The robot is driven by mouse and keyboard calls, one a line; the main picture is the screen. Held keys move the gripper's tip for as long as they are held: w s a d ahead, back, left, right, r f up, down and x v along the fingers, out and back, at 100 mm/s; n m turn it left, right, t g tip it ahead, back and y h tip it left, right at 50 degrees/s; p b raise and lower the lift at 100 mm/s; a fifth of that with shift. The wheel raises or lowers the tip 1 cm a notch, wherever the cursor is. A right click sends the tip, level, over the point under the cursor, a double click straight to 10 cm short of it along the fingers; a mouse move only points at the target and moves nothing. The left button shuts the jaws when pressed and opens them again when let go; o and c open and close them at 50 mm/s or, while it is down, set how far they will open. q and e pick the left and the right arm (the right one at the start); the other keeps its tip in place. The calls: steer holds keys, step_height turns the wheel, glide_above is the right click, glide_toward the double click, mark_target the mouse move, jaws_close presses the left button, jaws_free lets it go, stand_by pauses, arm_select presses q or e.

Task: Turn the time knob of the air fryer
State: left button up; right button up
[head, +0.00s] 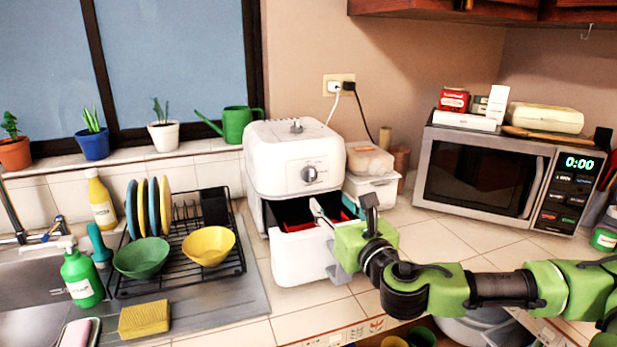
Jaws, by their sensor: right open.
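The white air fryer (262,155) stands on the counter left of centre. It has a round grey dial (309,174) on its front panel and a small grey knob (296,126) on top; I cannot read which one is marked for time. Its drawer (298,262) is pulled out, with something red inside. My right gripper (342,206) is open and empty. It is in front of the fryer, at the drawer's right side and below and right of the front dial. Whether it touches the drawer is unclear. My left gripper is not in view.
A dish rack (185,285) with plates and bowls stands left of the fryer. A clear container (370,160) is close on its right, and a microwave (480,175) is farther right. A green watering can (236,124) is on the sill behind. Bare counter lies before the microwave.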

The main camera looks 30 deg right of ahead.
mark_target(312, 180)
steer(key=shift+w+d+r+p, duration=0.15)
steer(key=shift+w+r+p, duration=0.25)
steer(key=shift+w, duration=0.3)
steer(key=p+x, duration=0.2)
steer(key=x, duration=0.8)
steer(key=shift+w+f, duration=0.15)
steer(key=shift+f, duration=0.05)
steer(key=shift+w+f, duration=0.1)
steer(key=shift+w, duration=0.35)
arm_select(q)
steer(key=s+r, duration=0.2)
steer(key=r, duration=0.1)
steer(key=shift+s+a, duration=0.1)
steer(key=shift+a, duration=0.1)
arm_select(e)
steer(key=c, duration=1.1)
